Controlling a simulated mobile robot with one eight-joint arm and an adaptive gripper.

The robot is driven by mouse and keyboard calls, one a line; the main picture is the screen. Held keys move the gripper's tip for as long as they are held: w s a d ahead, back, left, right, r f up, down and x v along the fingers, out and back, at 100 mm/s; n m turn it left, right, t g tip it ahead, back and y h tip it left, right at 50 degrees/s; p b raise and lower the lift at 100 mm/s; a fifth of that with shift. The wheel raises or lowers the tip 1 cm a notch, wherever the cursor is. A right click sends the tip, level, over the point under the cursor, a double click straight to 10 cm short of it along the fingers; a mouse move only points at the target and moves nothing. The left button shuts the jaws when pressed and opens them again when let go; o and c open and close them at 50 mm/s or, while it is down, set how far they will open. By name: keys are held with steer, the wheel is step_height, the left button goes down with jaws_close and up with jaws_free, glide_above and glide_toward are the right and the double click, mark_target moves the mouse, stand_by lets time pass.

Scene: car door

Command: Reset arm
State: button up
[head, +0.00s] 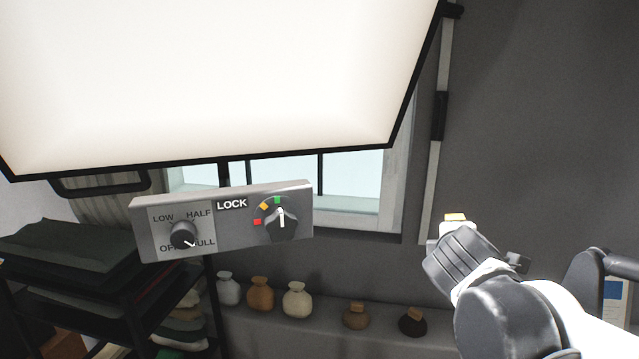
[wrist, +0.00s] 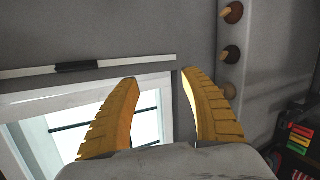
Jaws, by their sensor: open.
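My arm reaches in from the lower right of the head view, with its dark wrist turned away from the camera. In the wrist view my gripper (wrist: 159,76) has two yellow ribbed fingers spread apart. Nothing is between them. Behind them are the window and the wall, turned sideways. No car door is visible.
A large lit white panel (head: 215,75) fills the upper left, with a grey control box (head: 222,240) below it. A window (head: 350,190) is behind. Several small pots, including a white one (head: 297,301), stand on a ledge. A dark rack (head: 90,285) stands left.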

steer(key=s+a+f+m+g+y+b, duration=0.1)
steer(key=s+a+f+m+g+y, duration=0.2)
steer(key=s+f+m, duration=0.6)
steer(key=s+a+f+m+g+y+b, duration=0.15)
steer(key=s+a+f+m, duration=0.25)
steer(key=s+f+m, duration=0.6)
step_height(320, 180, down, 35)
steer(key=s+n+b, duration=0.1)
steer(key=n+b, duration=0.2)
steer(key=b, duration=3.3)
steer(key=shift+d+y, duration=0.15)
steer(key=shift+y, duration=0.3)
steer(key=shift+f+g, duration=0.1)
steer(key=shift+g, duration=0.15)
